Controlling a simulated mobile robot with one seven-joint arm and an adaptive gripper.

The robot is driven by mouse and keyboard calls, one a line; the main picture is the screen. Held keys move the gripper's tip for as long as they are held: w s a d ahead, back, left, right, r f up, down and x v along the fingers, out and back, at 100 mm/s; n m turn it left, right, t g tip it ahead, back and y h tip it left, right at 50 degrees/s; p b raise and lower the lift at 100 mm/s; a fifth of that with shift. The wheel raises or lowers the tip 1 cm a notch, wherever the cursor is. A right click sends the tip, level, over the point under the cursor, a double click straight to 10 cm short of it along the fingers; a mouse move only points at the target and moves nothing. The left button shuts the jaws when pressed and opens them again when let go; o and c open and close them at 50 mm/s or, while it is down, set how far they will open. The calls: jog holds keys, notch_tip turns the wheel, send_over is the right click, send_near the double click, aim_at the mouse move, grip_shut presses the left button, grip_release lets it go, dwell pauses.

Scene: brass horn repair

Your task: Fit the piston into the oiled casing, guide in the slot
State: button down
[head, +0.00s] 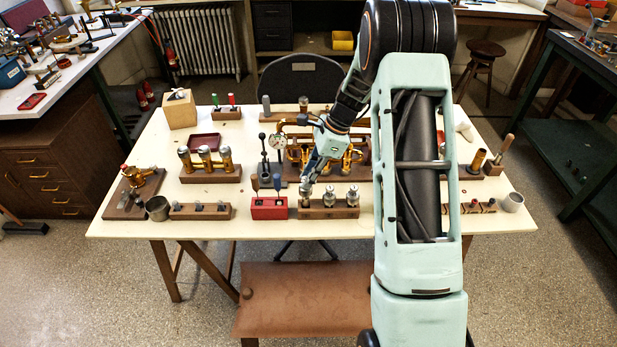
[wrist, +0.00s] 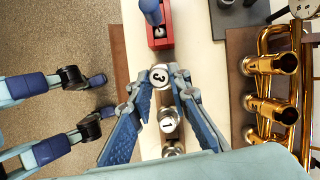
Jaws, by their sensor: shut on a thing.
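My gripper (head: 306,186) is shut on the piston marked 3 (wrist: 159,76), with one fingertip on each side of its top. The piston marked 1 (wrist: 168,120) and a third piston (wrist: 173,149) stand in line with it at the wooden piston rack (head: 330,213). Whether piston 3 still sits in its hole or is slightly raised cannot be told. The brass horn valve block with its upright casings (wrist: 270,64) lies to the right in the wrist view, and behind the rack in the head view (head: 352,158). The slot and any oil are not discernible.
A red block (head: 268,208) with a blue-handled tool is just left of the rack. A dial gauge (head: 280,140) stands behind. Three brass cylinders on a wooden base (head: 211,175) are farther left.

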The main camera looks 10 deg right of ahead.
jog(key=shift+r+p, duration=2.1)
jog(key=shift+r, duration=1.05)
jog(key=shift+a, duration=0.1)
jog(key=shift+s+a+f, duration=0.15)
jog(key=shift+a, duration=0.1)
jog(key=s+f+n+g+h, duration=0.4)
jog(key=s+f+n, duration=0.6)
jog(key=s+n, duration=0.5)
jog(key=n, duration=0.3)
jog(key=shift+s+f+n+g+h, duration=0.2)
jog(key=shift+n+g+h, duration=0.1)
jog(key=shift+n+g, duration=0.1)
